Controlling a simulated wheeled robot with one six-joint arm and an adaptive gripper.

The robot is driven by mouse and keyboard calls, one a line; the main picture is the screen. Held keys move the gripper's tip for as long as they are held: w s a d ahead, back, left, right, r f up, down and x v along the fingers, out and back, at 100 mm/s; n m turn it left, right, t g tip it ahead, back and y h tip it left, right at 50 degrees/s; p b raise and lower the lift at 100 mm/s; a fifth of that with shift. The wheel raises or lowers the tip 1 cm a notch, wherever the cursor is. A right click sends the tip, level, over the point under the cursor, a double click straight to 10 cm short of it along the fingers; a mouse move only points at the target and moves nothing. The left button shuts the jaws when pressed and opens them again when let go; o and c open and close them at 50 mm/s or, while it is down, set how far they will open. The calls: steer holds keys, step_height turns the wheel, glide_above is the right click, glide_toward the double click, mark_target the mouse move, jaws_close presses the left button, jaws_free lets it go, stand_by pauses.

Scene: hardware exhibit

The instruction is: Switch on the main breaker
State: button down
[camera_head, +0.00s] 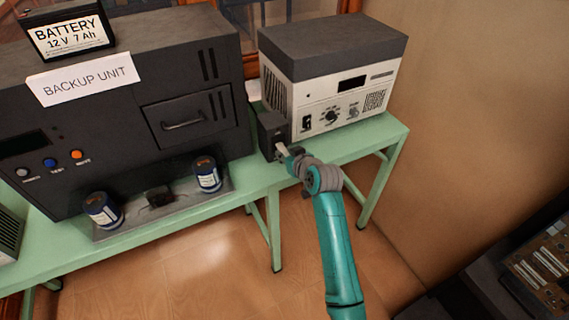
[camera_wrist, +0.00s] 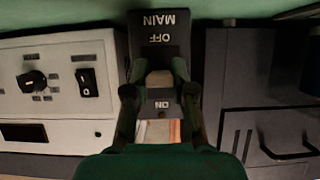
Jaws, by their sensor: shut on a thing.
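The main breaker is a small dark box (camera_head: 270,132) standing between the large black unit and the white instrument on the green bench. In the wrist view its face (camera_wrist: 148,52) shows upside down, with "MAIN" and "OFF" at the picture's top and "ON" lower down. A pale lever (camera_wrist: 160,82) shows between the two labels; its exact setting is hard to tell. My gripper (camera_wrist: 160,98) has a finger on each side of the lever and is shut on it. In the head view my gripper (camera_head: 288,153) is at the box's front, partly hiding the lever.
The white instrument (camera_head: 325,95) with knob and switch stands close on the right. The large black backup unit (camera_head: 120,110) stands close on the left, with two cans (camera_head: 207,174) (camera_head: 103,210) before it. The floor (camera_head: 200,265) in front of the green bench (camera_head: 265,183) is clear.

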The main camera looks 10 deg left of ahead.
mark_target(282, 148)
step_height(282, 148, up, 2)
steer(key=g+h, duration=0.2)
steer(key=g, duration=0.1)
steer(key=shift+w+a, duration=0.1)
steer(key=shift+w, duration=0.05)
steer(key=shift+w+a+r+g+h, duration=0.15)
steer(key=shift+r+g+h, duration=0.15)
steer(key=shift+g+h, duration=0.25)
steer(key=shift+w+r+g+h, duration=0.1)
steer(key=shift+r+g+h, duration=0.25)
steer(key=shift+g, duration=0.4)
steer(key=c, duration=1)
jaws_free()
steer(key=shift+o, duration=0.2)
steer(key=v, duration=1.2)
steer(key=shift+w+a, duration=0.1)
